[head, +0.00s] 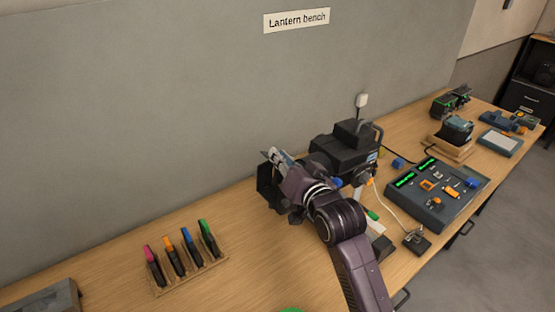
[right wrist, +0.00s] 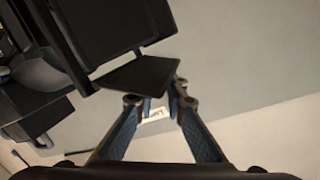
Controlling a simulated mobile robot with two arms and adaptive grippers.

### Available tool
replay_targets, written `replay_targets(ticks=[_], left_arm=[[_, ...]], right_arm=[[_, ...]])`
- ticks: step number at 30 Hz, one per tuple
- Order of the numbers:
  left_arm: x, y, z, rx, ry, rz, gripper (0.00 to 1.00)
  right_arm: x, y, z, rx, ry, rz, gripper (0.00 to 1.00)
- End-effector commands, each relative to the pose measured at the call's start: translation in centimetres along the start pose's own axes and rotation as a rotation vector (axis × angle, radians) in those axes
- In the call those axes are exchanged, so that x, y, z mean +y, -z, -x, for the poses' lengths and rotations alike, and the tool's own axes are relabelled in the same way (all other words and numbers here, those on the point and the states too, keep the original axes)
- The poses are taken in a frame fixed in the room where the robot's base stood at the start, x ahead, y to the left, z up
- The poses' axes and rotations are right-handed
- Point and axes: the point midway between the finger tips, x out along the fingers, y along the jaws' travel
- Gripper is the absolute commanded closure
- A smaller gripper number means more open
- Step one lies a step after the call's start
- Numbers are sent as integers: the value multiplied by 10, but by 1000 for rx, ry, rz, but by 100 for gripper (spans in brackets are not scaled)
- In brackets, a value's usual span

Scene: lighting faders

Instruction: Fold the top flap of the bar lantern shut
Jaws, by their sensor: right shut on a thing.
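The bar lantern (head: 345,152) is a black lamp on a stand at the middle of the bench, with its front facing left. In the right wrist view its dark housing (right wrist: 100,28) fills the upper left. A thin black flap (right wrist: 138,75) juts from the housing at an angle, not lying flat against it. My right gripper (head: 272,160) is at the lantern's front end, partly hiding it. In the right wrist view the fingertips (right wrist: 157,98) meet at the flap's edge, shut on it. My left gripper is not in view.
A rack (head: 190,272) with several coloured-tip tools stands at the left. A blue-grey fader console (head: 437,205) with green displays lies right of the lantern. A pale cable runs between them. Other devices stand farther right. Bare bench lies between rack and lantern.

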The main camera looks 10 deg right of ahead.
Motion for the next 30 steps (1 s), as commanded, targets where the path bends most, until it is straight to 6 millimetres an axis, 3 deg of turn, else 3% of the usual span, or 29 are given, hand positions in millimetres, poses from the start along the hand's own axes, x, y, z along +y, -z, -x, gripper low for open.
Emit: replay_targets(ticks=[30], left_arm=[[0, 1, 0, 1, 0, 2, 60]], right_arm=[[30, 25, -8, -240, 19, -893, 100]])
